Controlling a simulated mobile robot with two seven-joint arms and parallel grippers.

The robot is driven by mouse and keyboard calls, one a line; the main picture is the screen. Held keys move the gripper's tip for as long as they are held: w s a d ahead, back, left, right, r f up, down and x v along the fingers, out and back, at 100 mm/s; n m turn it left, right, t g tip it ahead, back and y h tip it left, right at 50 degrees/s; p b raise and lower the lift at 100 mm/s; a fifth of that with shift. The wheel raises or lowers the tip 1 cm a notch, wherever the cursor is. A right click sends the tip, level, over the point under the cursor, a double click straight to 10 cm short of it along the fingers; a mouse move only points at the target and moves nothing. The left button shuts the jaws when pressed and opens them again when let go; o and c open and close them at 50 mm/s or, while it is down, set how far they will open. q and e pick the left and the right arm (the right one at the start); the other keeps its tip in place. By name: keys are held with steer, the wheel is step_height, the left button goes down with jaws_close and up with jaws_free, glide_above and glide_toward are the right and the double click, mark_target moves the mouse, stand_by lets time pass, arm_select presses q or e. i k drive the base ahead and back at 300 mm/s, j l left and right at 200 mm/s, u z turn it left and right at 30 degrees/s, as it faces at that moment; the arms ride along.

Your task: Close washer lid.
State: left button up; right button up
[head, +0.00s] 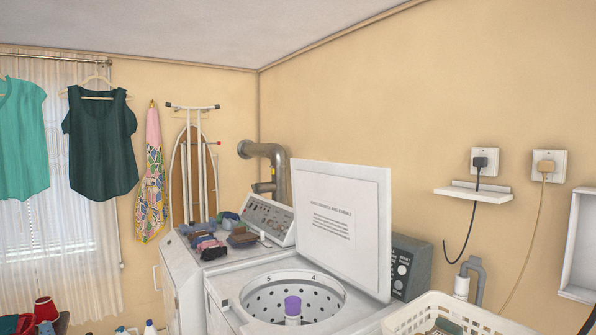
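The top-loading washer (224,287) stands at the lower middle of the head view. Its white lid (342,196) is raised, tilted back, with printed text on its inner face. The open drum shows a perforated metal wall (262,297) and an agitator with a purple top (292,305). The washer's dark control panel (411,262) with white knobs is behind the lid, partly hidden by it. Neither of my grippers is in view.
A white laundry basket (455,308) is at the lower right, close to the washer. A second white machine (176,270) with folded clothes (207,246) on top stands to the left. Plugs, cords and a small shelf (473,193) are on the right wall.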

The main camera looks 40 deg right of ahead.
mark_target(343, 211)
steer(key=i+j, duration=0.45)
steer(key=j+z, duration=0.2)
steer(key=z, duration=1.5)
